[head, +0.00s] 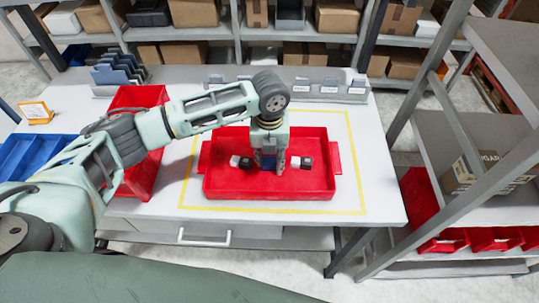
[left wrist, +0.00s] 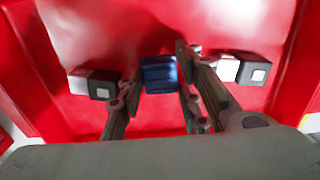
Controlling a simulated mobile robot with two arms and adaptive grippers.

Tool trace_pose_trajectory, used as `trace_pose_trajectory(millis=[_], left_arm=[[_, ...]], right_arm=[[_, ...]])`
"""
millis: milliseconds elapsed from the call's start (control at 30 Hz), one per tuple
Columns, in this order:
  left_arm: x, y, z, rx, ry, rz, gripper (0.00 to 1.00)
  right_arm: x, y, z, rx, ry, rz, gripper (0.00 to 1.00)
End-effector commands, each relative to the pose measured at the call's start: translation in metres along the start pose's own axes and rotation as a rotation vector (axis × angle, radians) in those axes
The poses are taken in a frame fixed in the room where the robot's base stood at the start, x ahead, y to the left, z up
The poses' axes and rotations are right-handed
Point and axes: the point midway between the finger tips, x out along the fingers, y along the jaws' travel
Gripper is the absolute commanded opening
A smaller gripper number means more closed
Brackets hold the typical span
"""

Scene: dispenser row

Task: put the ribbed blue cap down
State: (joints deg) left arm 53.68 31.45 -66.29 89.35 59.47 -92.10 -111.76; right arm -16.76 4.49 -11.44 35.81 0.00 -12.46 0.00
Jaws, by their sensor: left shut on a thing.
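The ribbed blue cap (left wrist: 159,73) sits between the fingers of my left gripper (head: 268,167), which is shut on it. In the head view the cap is mostly hidden by the gripper and shows only as a dark blue patch. The gripper points down into the red tray (head: 220,188), near its middle. I cannot tell whether the cap touches the tray floor. My right gripper is not in view.
Two small white-and-black pieces lie in the tray, one left (left wrist: 95,85) and one right (left wrist: 240,68) of the gripper. A yellow outline (head: 357,180) surrounds the tray. Another red bin (head: 146,178) and a blue bin (head: 35,160) stand at left. Metal shelving is at right.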

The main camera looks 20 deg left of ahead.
Motion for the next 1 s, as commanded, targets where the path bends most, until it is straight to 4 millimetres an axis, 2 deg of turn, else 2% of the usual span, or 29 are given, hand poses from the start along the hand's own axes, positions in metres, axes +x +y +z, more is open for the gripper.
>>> trace_pose_trajectory(millis=[300, 333, 400, 733, 867, 1000], left_arm=[[0.003, 0.000, 0.000, 0.000, 0.000, 0.000, 0.18], [0.003, 0.000, 0.000, -0.001, 0.000, 0.000, 0.33], [0.003, 0.000, 0.000, -0.001, 0.000, 0.000, 0.39], [0.001, 0.000, 0.000, -0.001, -0.001, -0.001, 0.40], [-0.009, -0.001, 0.001, -0.001, -0.003, -0.003, 0.40], [-0.035, -0.001, 0.002, 0.000, -0.005, -0.004, 0.40]], right_arm=[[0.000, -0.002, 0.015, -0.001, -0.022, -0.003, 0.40], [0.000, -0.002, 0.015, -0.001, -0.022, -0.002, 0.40], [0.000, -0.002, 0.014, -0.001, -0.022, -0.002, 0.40], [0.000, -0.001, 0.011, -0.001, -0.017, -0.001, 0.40], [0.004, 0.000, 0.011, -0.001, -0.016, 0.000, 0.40], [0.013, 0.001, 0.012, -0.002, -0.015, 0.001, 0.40]])
